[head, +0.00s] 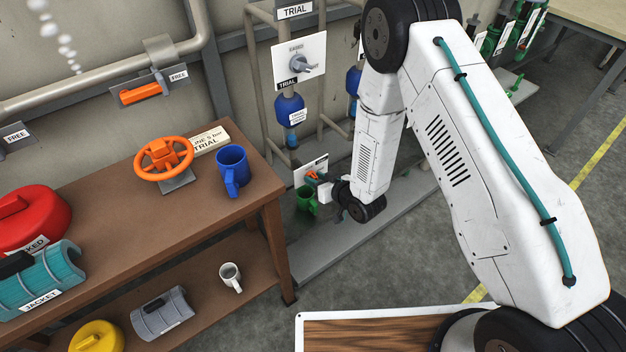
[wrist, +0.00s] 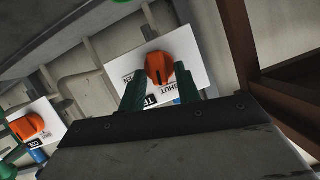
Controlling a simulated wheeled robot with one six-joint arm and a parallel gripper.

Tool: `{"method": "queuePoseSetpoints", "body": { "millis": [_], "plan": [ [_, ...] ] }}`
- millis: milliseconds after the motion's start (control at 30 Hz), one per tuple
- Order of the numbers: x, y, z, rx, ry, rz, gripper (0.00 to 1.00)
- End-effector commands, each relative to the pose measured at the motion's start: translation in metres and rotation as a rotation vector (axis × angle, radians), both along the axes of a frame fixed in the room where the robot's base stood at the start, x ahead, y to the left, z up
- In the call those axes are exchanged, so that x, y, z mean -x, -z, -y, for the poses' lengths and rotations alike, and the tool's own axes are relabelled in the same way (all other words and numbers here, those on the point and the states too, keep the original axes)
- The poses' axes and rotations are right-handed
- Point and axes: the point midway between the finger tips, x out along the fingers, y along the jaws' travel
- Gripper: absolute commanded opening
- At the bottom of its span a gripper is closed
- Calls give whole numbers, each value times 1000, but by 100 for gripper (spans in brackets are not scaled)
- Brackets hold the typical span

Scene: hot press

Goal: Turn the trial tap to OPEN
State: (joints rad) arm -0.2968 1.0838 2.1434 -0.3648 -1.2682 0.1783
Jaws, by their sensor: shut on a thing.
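The trial tap is an orange knob (wrist: 160,67) on a white plate (wrist: 128,62) in the wrist view. The plate carries the word SHUT and a partly hidden label starting TR. My gripper (wrist: 159,82) has its two green fingers on either side of the knob and is shut on it. A dark mark on the knob faces down toward the gripper; I cannot read its setting. In the head view my gripper (head: 319,180) is low beside the bench, at the small white plate (head: 312,165), with a bit of orange showing. My arm hides part of this area.
A second orange tap (wrist: 29,126) on its own plate is at the left of the wrist view. The brown bench (head: 105,215) with an orange handwheel (head: 164,158) and blue mug (head: 231,168) is to the left.

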Motion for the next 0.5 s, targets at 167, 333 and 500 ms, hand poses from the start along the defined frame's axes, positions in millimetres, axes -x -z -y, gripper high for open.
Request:
{"method": "queuePoseSetpoints", "body": {
  "millis": [167, 333, 500],
  "plan": [
    [2, 3, 2, -130, -5, -95, 10],
    [0, 4, 4, -264, -5, -185, 10],
    [0, 6, 6, -398, -5, -277, 9]
  ]
}}
